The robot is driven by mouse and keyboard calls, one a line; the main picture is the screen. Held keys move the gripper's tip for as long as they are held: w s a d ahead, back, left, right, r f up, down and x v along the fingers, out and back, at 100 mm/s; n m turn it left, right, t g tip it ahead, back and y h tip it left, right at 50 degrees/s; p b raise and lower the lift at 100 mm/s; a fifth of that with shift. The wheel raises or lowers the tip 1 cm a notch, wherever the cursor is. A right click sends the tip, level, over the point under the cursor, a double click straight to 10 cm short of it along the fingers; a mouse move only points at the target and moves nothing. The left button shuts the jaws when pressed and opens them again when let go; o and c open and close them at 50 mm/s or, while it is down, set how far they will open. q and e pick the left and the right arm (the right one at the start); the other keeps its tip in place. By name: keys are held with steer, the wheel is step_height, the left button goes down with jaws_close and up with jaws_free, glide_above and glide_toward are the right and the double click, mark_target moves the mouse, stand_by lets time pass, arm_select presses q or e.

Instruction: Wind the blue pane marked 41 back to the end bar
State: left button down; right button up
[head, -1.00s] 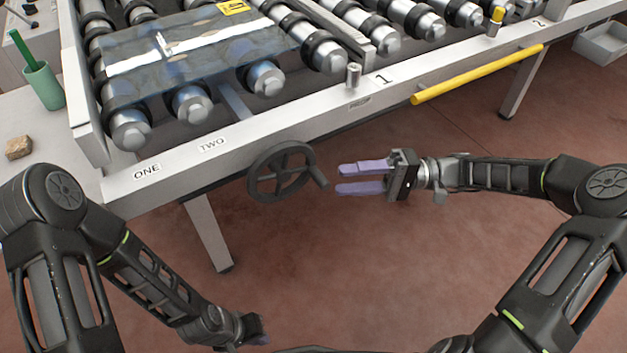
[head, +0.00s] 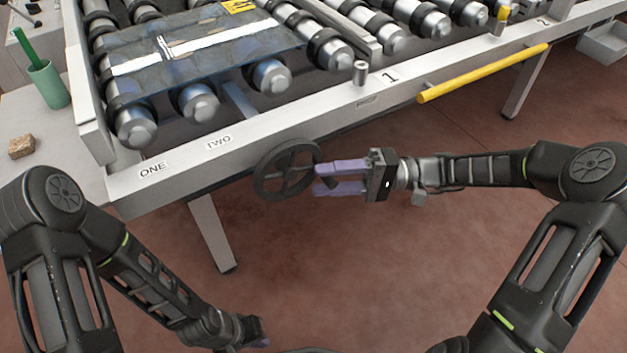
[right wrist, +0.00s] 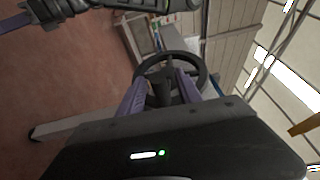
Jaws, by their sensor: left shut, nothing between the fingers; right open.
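The blue pane (head: 190,66) lies on the rollers at the left end of the conveyor table, with white strips across it. A yellow label (head: 238,7) sits at its far right corner; its number is hard to read. The black handwheel (head: 272,183) is on the table's front rail, and it also shows in the right wrist view (right wrist: 146,68). My right gripper (head: 317,179) is open, its purple fingers on either side of the wheel's crank handle (head: 327,184), not closed on it. My left gripper (head: 262,338) is shut and empty, low at the bottom of the head view.
The front rail (head: 240,135) carries the labels ONE, TWO, 1 and 2. A yellow bar (head: 484,74) runs along the rail at right. A green cup (head: 50,86) and a brown block (head: 21,146) stand on the left side table. The floor before the rail is open.

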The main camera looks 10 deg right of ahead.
mark_target(298, 183)
steer(key=shift+a+r, duration=0.1)
steer(key=shift+a, duration=1.4)
steer(key=shift+c, duration=0.4)
jaws_close()
